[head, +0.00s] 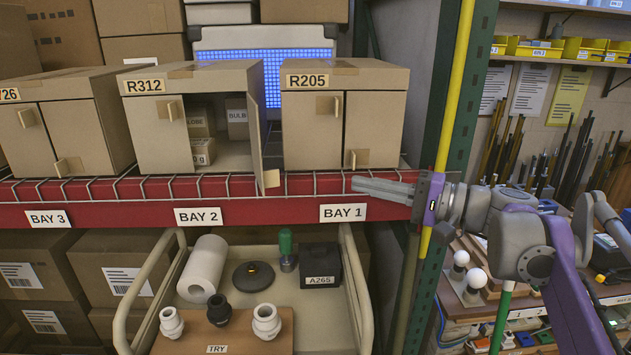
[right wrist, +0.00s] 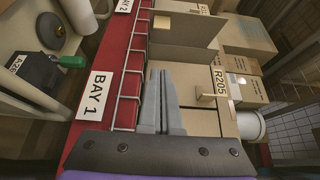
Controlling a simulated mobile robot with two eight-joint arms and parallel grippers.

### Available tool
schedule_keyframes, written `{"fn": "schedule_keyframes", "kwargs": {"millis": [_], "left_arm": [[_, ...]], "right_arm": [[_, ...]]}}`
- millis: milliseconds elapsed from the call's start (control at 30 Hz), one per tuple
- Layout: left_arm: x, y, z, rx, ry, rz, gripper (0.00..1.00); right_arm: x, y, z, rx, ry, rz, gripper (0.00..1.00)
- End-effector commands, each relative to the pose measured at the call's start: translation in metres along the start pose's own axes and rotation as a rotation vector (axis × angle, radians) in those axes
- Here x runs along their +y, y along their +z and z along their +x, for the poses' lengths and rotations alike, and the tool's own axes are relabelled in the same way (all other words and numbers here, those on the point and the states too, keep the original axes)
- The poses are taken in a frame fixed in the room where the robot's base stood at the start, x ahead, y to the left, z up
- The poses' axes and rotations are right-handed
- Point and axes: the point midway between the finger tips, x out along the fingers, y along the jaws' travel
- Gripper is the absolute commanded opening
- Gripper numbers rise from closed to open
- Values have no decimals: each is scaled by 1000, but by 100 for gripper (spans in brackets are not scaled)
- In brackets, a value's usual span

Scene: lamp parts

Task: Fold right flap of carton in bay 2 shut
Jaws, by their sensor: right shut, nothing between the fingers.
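The carton in bay 2, marked R312 (head: 193,78), stands on the red-edged shelf. Its left flap (head: 163,136) is shut. Its right flap (head: 256,125) stands open, sticking out towards me, with a tan tab (head: 271,179) near its lower free end. In the right wrist view the open flap (right wrist: 185,52) is a tan panel ahead of my fingers. My right gripper (head: 356,184) is shut and empty, in front of the bay 1 carton's lower edge, right of the flap and apart from it. The fingers also show in the right wrist view (right wrist: 163,76). My left gripper is out of view.
The bay 1 carton, R205 (head: 345,80), has both flaps shut, with protruding tabs. Small boxes (head: 201,151) sit inside the bay 2 carton. A wire lip (head: 313,184) runs along the shelf edge. A cart (head: 351,275) with loose parts stands below; a green post (head: 463,90) stands at right.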

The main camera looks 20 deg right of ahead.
Motion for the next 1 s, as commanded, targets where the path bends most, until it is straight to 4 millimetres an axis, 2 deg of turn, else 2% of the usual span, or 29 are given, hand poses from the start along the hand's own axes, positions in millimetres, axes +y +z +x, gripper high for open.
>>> {"fn": "schedule_keyframes", "kwargs": {"millis": [500,700,1000], "left_arm": [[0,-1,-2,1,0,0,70],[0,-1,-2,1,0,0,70],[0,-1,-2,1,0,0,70]], "right_arm": [[0,6,100,-5,1,1,0],[1,24,117,-2,2,0,0],[1,30,122,-1,2,0,0]]}}
